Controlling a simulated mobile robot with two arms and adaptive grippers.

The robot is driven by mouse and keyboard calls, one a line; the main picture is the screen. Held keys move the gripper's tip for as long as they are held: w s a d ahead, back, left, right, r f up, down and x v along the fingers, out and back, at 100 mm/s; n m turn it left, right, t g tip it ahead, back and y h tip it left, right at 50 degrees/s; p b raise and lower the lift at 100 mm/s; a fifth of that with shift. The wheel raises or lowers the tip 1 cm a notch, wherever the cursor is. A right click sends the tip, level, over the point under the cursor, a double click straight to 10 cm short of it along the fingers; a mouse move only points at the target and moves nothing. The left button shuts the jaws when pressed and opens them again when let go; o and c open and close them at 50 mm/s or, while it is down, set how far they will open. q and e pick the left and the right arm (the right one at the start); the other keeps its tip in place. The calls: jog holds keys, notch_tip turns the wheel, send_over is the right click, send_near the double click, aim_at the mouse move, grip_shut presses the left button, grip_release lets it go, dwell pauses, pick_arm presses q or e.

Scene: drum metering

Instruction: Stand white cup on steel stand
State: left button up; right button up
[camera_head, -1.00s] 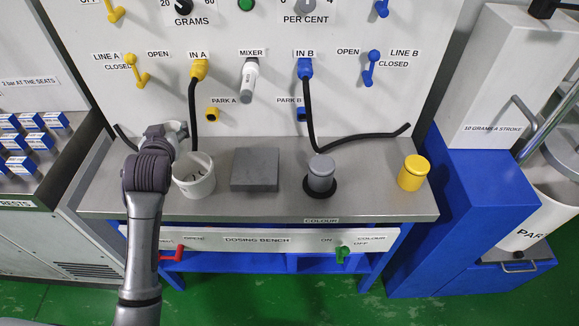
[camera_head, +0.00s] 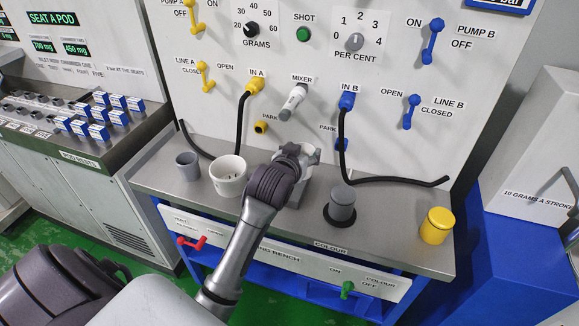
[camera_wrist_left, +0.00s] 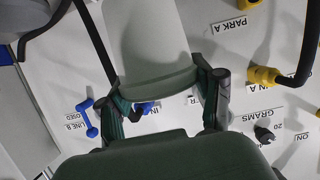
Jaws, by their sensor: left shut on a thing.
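My left gripper (camera_head: 296,153) is shut on the white cup (camera_head: 313,155), which is mostly hidden behind the gripper in the head view. In the left wrist view the pale cup (camera_wrist_left: 150,45) sits between the two fingers. I cannot tell whether the cup touches the stand. My right gripper is not in view.
A white pot (camera_head: 228,178) and a grey cup (camera_head: 187,167) stand on the bench (camera_head: 400,250) to the left. Black hoses (camera_head: 400,182) hang from the panel behind.

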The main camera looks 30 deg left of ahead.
pick_arm(q)
jog(key=shift+w+a+f+p, duration=0.15)
jog(key=shift+w+a+f, duration=0.2)
jog(key=shift+a+f, duration=0.9)
jog(key=shift+w+a+f+p, duration=0.1)
jog(key=shift+w+a+f, duration=0.25)
jog(key=shift+a+f, duration=0.9)
jog(key=shift+w+a+f+p, duration=0.15)
jog(key=shift+w+a+f, duration=0.2)
jog(key=shift+a+f, duration=0.85)
jog(key=shift+d+f, duration=0.4)
jog(key=shift+f, duration=0.05)
jog(key=o, duration=1.1)
jog(key=shift+f, duration=0.1)
jog(key=shift+o, duration=0.2)
jog(key=shift+r, duration=0.2)
jog(key=v, duration=1.2)
